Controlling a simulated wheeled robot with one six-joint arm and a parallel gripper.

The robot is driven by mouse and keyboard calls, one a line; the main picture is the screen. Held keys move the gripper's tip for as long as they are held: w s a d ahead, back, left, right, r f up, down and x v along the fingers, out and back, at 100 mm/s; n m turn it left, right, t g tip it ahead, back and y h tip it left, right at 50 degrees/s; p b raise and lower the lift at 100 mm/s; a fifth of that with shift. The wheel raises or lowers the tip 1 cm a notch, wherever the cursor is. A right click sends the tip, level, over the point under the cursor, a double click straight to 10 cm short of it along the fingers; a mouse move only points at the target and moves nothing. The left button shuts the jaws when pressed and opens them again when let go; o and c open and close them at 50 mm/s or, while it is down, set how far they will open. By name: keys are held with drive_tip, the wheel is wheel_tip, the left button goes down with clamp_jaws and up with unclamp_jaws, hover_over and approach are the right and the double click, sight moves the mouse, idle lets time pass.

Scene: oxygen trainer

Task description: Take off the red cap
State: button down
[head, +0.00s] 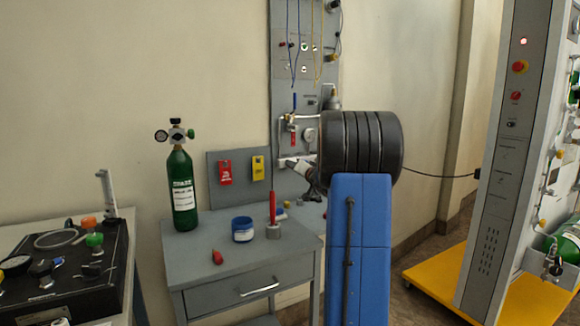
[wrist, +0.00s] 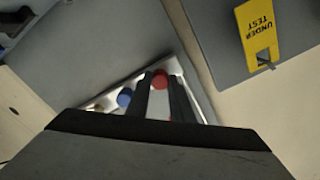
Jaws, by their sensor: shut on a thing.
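The red cap (wrist: 160,80) shows in the wrist view between the tips of my gripper's (wrist: 161,78) two dark fingers. My gripper is shut on it. A pale surface shows between the fingers below the cap. A blue round cap (wrist: 124,98) is just left of the fingers, apart from them. Both are at a pale metal strip or tray (wrist: 200,92). In the head view my gripper (head: 316,189) is small and dark at the right end of the grey table, and I cannot make out the red cap there.
The grey table (head: 190,262) holds a green oxygen cylinder (head: 182,190), a blue tub (head: 242,230), a red upright rod (head: 272,208) and a small red item (head: 217,257). A yellow tag (wrist: 257,38) hangs on a grey panel. A tall grey panel (head: 283,80) stands behind.

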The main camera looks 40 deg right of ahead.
drive_tip(key=c, duration=1.6)
unclamp_jaws()
drive_tip(key=shift+f, duration=0.15)
drive_tip(key=shift+o, duration=0.2)
drive_tip(key=shift+s, duration=0.1)
drive_tip(key=shift+s+a+m, duration=0.15)
drive_tip(key=shift+s+m, duration=0.4)
drive_tip(key=shift+m, duration=0.3)
drive_tip(key=shift+s+a+m, duration=0.15)
drive_tip(key=shift+s+m, duration=0.35)
drive_tip(key=shift+m, duration=0.35)
drive_tip(key=shift+m, duration=1.8)
